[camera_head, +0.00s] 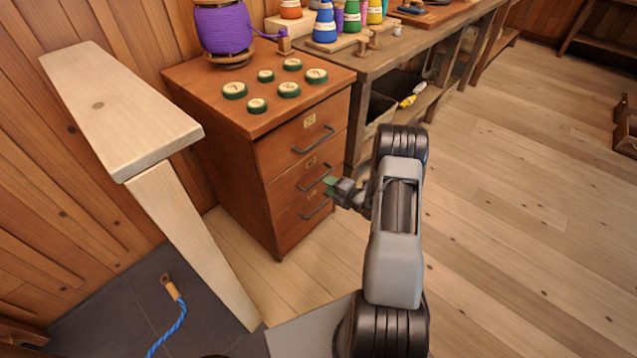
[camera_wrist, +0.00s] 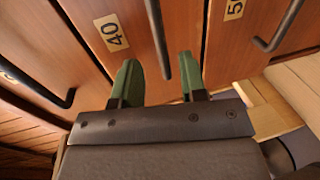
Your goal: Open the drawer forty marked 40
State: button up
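The drawer marked 40 (camera_wrist: 84,12) is the middle of three in the brown cabinet (camera_head: 275,165), and its front sits flush, closed. Its yellow label (camera_wrist: 111,32) reads 40 in the wrist view. Its dark bar handle (camera_wrist: 157,35) runs down between my fingers in that view; in the head view the handle (camera_head: 314,179) is partly behind my gripper. My gripper (camera_wrist: 160,70) has green fingertips spread apart, one on each side of the handle's line, with gaps to it. I cannot tell whether the handle lies fully between them. In the head view my gripper (camera_head: 332,186) is at the middle drawer.
The top drawer's handle (camera_head: 314,140) is above and the bottom drawer's handle (camera_head: 315,210) below. A label 50 (camera_wrist: 234,9) is on a neighbouring drawer. Several green discs (camera_head: 289,90) and a purple spool (camera_head: 223,30) stand on the cabinet. A workbench (camera_head: 400,45) adjoins it.

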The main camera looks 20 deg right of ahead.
aim_at(318, 179)
jog(key=shift+b+x, duration=0.55)
jog(key=shift+x, duration=2.55)
grip_shut()
jog(key=shift+d, duration=0.15)
